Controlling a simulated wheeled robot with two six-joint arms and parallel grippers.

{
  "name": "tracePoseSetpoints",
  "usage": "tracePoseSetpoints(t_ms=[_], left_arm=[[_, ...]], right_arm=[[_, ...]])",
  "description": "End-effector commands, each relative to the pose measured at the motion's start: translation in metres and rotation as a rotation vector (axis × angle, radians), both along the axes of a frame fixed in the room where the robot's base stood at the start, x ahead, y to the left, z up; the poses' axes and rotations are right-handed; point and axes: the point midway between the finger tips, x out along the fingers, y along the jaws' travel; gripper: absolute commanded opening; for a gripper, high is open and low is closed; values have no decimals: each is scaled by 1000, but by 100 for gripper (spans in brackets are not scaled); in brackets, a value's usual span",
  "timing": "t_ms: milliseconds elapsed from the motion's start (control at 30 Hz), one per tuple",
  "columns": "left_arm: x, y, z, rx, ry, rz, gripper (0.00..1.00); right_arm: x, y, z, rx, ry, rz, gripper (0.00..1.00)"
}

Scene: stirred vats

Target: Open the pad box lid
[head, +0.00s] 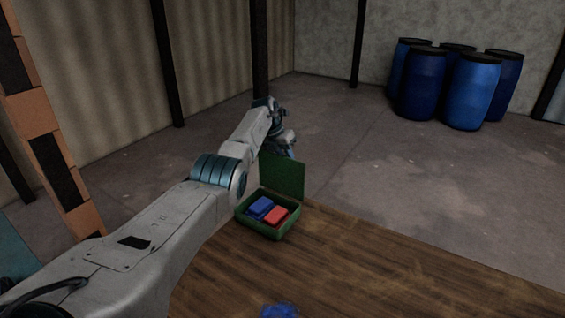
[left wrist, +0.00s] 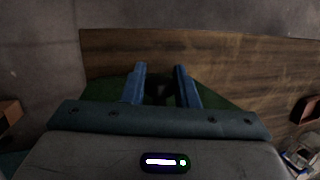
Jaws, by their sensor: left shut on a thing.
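The green pad box (head: 262,230) stands on the wooden table near its far edge. Its lid (head: 282,178) is raised, standing roughly upright at the back. A blue pad (head: 258,208) and a red pad (head: 276,215) lie inside. My left gripper (head: 284,143) is at the top of the lid, partly hidden behind it. In the left wrist view its two blue fingers (left wrist: 159,72) stand a little apart, with dark green around and beneath them. It is shut on the lid, though the contact itself is too dark to make out. My right gripper is out of view.
The wooden table (head: 390,275) is clear to the right of the box. A blue object (head: 279,311) lies at the near edge of the head view. Several blue barrels (head: 470,92) stand far off by the wall. An orange and black post (head: 48,125) is at left.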

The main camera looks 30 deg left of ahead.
Motion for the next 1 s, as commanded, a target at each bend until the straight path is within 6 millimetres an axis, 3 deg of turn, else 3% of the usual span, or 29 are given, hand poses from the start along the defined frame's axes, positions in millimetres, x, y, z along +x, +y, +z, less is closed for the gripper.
tracePoseSetpoints(t_ms=[33, 467, 500, 600, 1000], left_arm=[[-2, -2, -7, -2, 16, -3, 0], [-3, -3, -7, -2, 23, -3, 0], [-3, -3, -8, -2, 23, -3, 31], [-2, -3, -7, -2, 21, -2, 48], [-2, 1, 4, 0, 12, 0, 48]], right_arm=[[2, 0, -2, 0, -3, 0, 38], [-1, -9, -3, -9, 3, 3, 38], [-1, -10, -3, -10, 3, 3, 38], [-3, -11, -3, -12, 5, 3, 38], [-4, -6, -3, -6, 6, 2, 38]])
